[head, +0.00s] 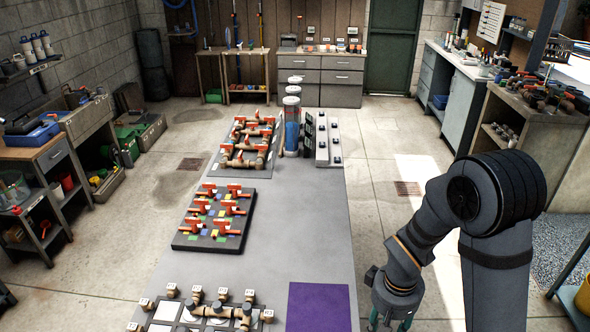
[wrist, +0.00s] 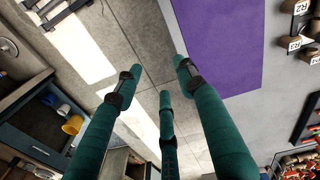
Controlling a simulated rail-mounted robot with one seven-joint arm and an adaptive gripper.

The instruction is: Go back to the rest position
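My gripper (head: 388,322) is at the bottom of the head view, just right of the grey table's (head: 270,265) right edge. Its lower end is cut off by the frame there. In the wrist view its three green-wrapped fingers (wrist: 160,80) are spread apart with nothing between them. Behind them lie floor tiles and the edge of the table. A flat purple mat (head: 319,307) lies on the table to the left of my gripper. It also shows in the wrist view (wrist: 220,40).
A rack of labelled pipe fittings (head: 205,312) stands at the table's front left. A dark board with red-handled valves (head: 212,218) and a pipe assembly (head: 247,143) lie farther back. A wooden cabinet (head: 530,115) is at right. Floor between is clear.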

